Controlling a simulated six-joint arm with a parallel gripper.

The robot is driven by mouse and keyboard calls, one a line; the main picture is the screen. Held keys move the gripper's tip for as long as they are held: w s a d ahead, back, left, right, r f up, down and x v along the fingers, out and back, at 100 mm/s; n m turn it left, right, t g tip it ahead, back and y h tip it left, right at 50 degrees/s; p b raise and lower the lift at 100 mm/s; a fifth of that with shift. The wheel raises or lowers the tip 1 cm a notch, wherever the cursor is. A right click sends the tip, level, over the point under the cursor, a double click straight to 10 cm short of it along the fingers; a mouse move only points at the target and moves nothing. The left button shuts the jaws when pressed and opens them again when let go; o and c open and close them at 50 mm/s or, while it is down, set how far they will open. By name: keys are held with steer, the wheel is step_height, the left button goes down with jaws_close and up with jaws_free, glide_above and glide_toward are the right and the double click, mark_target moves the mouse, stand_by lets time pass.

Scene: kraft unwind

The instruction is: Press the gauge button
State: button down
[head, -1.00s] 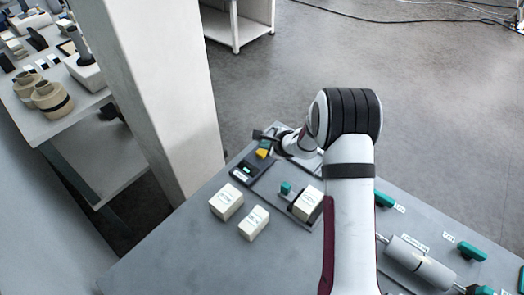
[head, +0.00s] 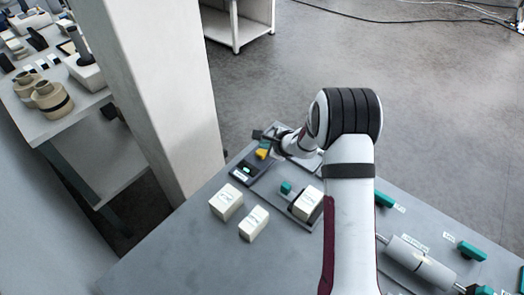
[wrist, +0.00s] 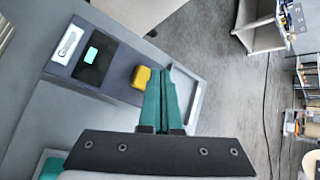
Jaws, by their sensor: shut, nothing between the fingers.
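The gauge is a dark unit with a small lit screen (head: 246,169) near the far left edge of the bench. The screen also shows in the wrist view (wrist: 91,54). A yellow button (wrist: 141,77) sits beside the screen, and it shows partly in the head view (head: 262,153). My gripper (wrist: 166,70) is shut and empty, its teal fingers together. In the wrist view its tips are just right of the yellow button. In the head view my gripper (head: 265,143) is right by the button. I cannot tell whether they touch.
Two pale boxes (head: 226,202) (head: 254,223) stand on the bench (head: 180,262) in front of the gauge. Another pale box (head: 306,204) and a teal knob (head: 286,187) are to the right. A roller (head: 420,262) lies at the right. A pale pillar (head: 150,90) rises behind left.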

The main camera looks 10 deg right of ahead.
mark_target(265, 153)
steer(key=shift+f, duration=0.1)
stand_by(0.5)
steer(key=shift+f, duration=0.35)
steer(key=shift+f, duration=0.55)
stand_by(0.8)
steer(key=shift+r, duration=0.95)
steer(key=shift+r, duration=0.1)
steer(key=shift+r, duration=2.45)
